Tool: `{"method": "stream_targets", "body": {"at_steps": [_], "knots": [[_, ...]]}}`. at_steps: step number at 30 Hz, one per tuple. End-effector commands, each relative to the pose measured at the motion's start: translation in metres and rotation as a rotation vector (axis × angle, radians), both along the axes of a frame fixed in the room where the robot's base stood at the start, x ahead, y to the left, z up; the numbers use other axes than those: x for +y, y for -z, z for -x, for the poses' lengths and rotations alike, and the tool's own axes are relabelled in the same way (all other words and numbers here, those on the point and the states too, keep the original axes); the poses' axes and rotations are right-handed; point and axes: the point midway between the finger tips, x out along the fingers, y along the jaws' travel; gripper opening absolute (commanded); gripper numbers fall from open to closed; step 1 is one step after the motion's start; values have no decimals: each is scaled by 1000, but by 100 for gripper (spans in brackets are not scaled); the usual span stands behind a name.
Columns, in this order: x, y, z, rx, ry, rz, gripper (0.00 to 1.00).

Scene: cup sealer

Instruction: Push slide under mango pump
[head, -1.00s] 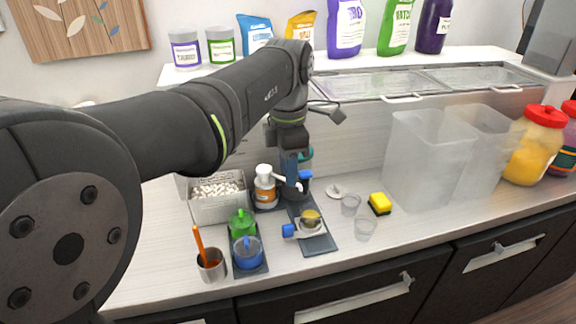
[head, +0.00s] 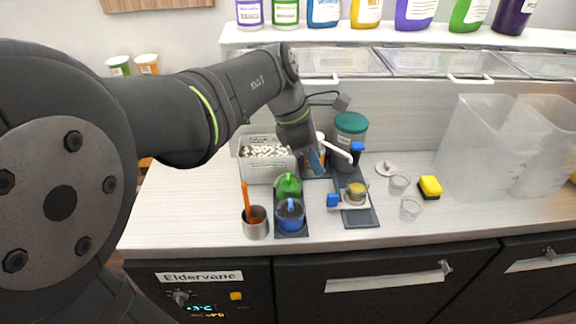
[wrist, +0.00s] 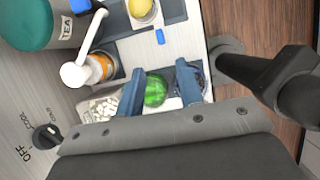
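The mango pump appears to be the orange-labelled bottle (wrist: 100,66) with a white pump head (wrist: 75,75); in the head view its white spout (head: 336,150) shows while my gripper hides most of the body. The slide appears to be the flat piece with a blue knob (head: 333,201) and a yellow-topped round part (head: 356,189), on a dark base (head: 362,218) in front of the pumps. My gripper (head: 316,161) is in front of the mango bottle, tilted. In the wrist view my gripper (wrist: 160,85) is open, with a green-lidded item beyond the gap between its fingers.
Green (head: 288,186) and blue (head: 290,214) items stand on a dark base at left, beside a metal cup with an orange stick (head: 256,228). A box of white pieces (head: 265,165) and teal-lidded jar (head: 350,130) stand behind. Small clear cups (head: 411,209) and a sponge (head: 430,187) lie right.

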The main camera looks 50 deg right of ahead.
Motion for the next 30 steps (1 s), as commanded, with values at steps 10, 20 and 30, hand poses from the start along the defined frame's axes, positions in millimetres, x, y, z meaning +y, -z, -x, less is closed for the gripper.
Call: {"method": "stream_targets", "body": {"at_steps": [10,20,30], "knots": [[-21,73,22,1,1,-6,34],[-35,120,35,0,0,-4,34],[-37,128,38,-1,-1,-2,34]]}}
